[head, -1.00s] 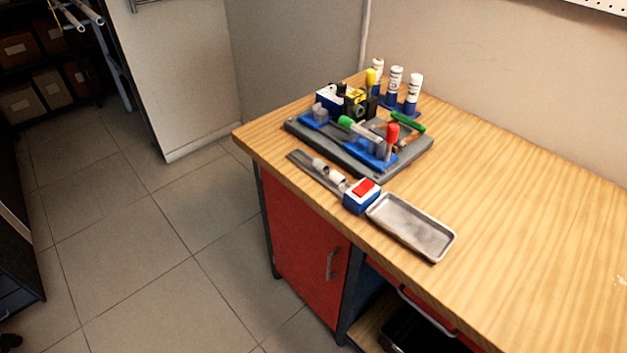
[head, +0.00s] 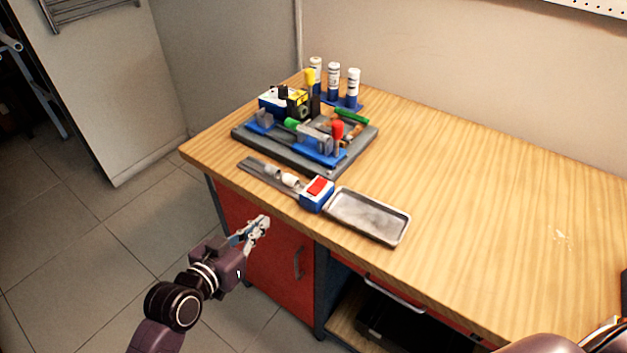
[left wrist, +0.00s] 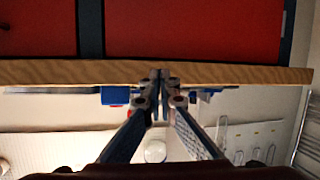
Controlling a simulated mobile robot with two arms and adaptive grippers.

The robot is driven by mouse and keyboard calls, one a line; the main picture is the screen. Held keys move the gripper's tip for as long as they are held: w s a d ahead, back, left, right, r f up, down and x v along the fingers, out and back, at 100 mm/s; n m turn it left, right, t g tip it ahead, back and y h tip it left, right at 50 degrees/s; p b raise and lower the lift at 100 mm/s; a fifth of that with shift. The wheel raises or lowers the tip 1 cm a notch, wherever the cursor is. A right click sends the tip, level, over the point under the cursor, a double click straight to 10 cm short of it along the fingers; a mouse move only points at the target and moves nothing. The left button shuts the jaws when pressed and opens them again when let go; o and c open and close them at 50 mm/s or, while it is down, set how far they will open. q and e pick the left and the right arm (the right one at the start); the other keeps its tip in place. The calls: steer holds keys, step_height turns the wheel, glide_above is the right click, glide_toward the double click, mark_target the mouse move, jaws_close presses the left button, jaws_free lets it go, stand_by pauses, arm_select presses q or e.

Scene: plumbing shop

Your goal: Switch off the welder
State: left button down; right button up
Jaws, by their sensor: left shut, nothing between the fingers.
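The welder, a blue and white box with a red switch on top (head: 317,193), lies near the front edge of the workbench. A grey bar with two white sockets (head: 290,179) runs from it to the left. My left gripper (head: 262,222) is shut and empty, in front of the bench edge, left of and nearer than the welder, and apart from it. In the upside-down left wrist view, the shut fingertips (left wrist: 160,76) show against the wooden edge. A blue box with a little red (left wrist: 115,96), probably the welder, shows beside them. My right gripper is not in view.
A metal tray (head: 371,216) adjoins the welder's right side. Behind it is a grey board (head: 290,158) with tools and blue holders. White bottles (head: 333,82) stand at the back. Red cabinet doors (head: 262,240) are below. The right benchtop is mostly clear.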

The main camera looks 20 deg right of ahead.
arm_select(q)
steer(key=s+d+r+m+h, duration=0.1)
steer(key=s+d+r, duration=0.1)
steer(key=r, duration=0.4)
steer(key=s+d+r+m+h, duration=0.1)
steer(key=s+d+r+h, duration=0.1)
steer(key=r, duration=0.5)
steer(key=shift+s+d+m+g, duration=0.3)
steer(key=shift+d+m, duration=0.1)
steer(key=shift+d, duration=0.2)
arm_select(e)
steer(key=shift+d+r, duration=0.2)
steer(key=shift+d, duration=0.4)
arm_select(q)
steer(key=shift+r, duration=0.1)
steer(key=p, duration=0.2)
glide_above(314, 190)
steer(key=shift+s+a+f, duration=0.25)
steer(key=shift+a+f, duration=0.05)
steer(key=shift+f, duration=0.2)
steer(key=f, duration=0.3)
steer(key=shift+w+d+f, duration=0.2)
steer(key=shift+w+d, duration=0.05)
steer(key=shift+d, duration=0.05)
steer(key=shift+f, duration=0.45)
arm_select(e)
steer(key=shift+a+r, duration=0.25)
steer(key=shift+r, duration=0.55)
